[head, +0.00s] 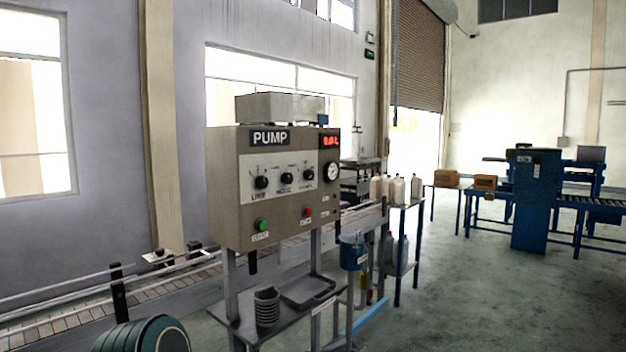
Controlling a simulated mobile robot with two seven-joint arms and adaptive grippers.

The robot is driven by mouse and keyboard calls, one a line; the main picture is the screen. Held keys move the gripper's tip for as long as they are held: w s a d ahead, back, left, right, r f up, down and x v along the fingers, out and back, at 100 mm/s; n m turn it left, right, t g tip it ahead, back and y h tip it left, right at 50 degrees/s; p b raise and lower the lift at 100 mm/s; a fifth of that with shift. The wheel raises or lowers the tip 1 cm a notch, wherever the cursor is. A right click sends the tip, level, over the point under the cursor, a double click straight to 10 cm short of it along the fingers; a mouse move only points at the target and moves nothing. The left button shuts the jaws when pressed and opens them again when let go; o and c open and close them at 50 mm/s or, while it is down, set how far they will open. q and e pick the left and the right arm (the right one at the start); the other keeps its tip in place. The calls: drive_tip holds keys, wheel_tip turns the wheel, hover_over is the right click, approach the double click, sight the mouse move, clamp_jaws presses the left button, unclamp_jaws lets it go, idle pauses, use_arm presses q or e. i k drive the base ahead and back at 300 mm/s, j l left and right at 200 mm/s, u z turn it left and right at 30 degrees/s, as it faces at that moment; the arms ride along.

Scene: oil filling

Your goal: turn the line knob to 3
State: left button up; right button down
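The pump panel (224,185) is a grey-beige box labelled PUMP on a metal stand, left of centre in the head view. Its white plate carries three black knobs in a row. The left one is the line knob (261,182), with the label LINE below it. Its pointer position is too small to read. The middle knob (286,178) and right knob (309,174) sit beside it. A green button (261,225), a red button (307,212), a round gauge (332,171) and a red lit display (330,141) are also on the panel. Neither gripper is in view.
Below the panel, a shelf (243,325) holds stacked grey cups (267,306) and a dark tray (307,290). A conveyor (110,305) runs behind. Dark green round objects (145,335) stand at lower left. A blue bucket (353,254) hangs at right. The floor (460,300) at right is clear.

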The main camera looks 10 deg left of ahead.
sight(261, 182)
drive_tip(key=i+l+z, duration=0.1)
drive_tip(key=i+z, duration=0.35)
drive_tip(key=i, duration=0.9)
drive_tip(key=i+l+u, duration=0.1)
drive_tip(key=i+u, duration=0.4)
drive_tip(key=i+l+u, duration=0.3)
drive_tip(key=i+u, duration=0.2)
drive_tip(key=i+l+u, duration=0.15)
drive_tip(key=u, duration=0.2)
drive_tip(key=i+l+u, duration=0.15)
drive_tip(key=u, duration=0.2)
drive_tip(key=i+l+u, duration=0.1)
drive_tip(key=l+u, duration=0.25)
